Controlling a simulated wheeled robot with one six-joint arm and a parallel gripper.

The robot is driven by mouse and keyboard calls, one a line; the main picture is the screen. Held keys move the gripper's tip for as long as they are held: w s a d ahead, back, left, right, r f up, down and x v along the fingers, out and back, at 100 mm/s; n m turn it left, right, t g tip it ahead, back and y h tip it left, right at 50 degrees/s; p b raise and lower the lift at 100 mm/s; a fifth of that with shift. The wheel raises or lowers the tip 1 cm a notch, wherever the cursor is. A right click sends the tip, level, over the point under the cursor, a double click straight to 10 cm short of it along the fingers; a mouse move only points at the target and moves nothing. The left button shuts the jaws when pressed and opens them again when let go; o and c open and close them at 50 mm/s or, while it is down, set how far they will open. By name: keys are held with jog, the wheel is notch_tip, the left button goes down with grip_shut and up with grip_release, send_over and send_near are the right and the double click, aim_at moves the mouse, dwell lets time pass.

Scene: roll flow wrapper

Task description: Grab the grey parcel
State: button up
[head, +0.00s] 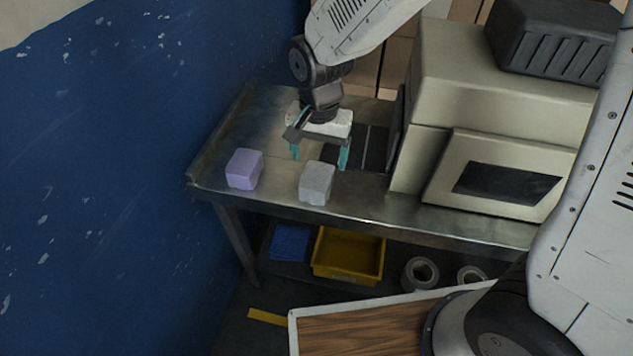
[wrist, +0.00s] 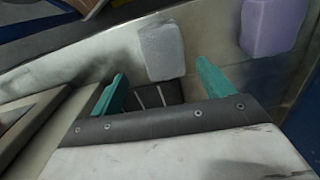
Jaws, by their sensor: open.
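The grey parcel (head: 316,184) is a small block on the metal table, near its front edge. It also shows in the wrist view (wrist: 161,52), ahead of the fingertips and between their lines. My gripper (head: 320,160) is open and empty, with teal fingers, above the table and just behind the grey parcel. In the wrist view my gripper (wrist: 160,82) has its fingers spread wide, apart from the parcel.
A purple parcel (head: 244,169) sits left of the grey one; the wrist view shows it at right (wrist: 268,27). A beige machine (head: 480,130) stands at the table's right. A blue wall (head: 120,160) bounds the left. A yellow bin (head: 348,257) is below.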

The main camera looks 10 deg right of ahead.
aim_at(317, 176)
jog(key=shift+a+f, duration=0.2)
jog(key=shift+f, duration=0.35)
jog(key=f, duration=0.7)
jog(key=shift+w+f, duration=0.15)
jog(key=shift+w, duration=0.05)
jog(key=c, duration=1.2)
